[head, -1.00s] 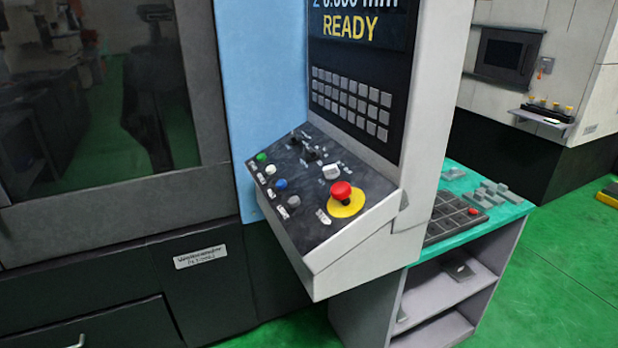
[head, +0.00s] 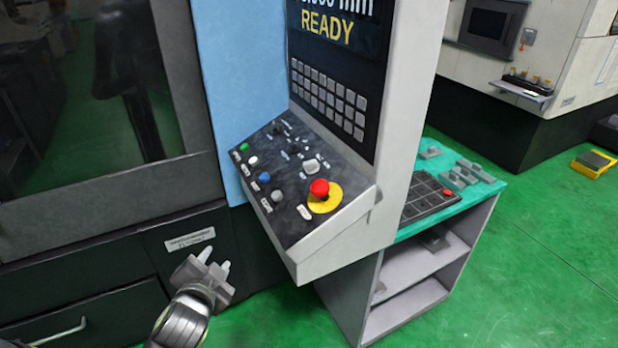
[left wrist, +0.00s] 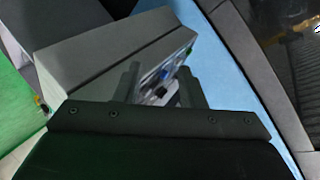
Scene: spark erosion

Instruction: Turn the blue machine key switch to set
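The blue machine's slanted control panel (head: 330,222) stands in the middle of the head view, below a screen reading READY. Small dark switches (head: 279,129) sit at its upper left part; they are too small to tell which is the key switch or where it points. My left gripper (head: 214,257) is lower left of the panel, apart from it, with its two fingers spread and nothing between them. In the left wrist view, the fingers (left wrist: 158,86) stand apart with the panel's blue and white buttons showing beyond them. My right gripper is not in view.
A red emergency stop (head: 319,189) on a yellow disc sits low on the panel, with coloured buttons along its left side. A keypad (head: 328,97) is above. A teal-topped cart (head: 410,228) stands right of the panel. Green floor is open at right.

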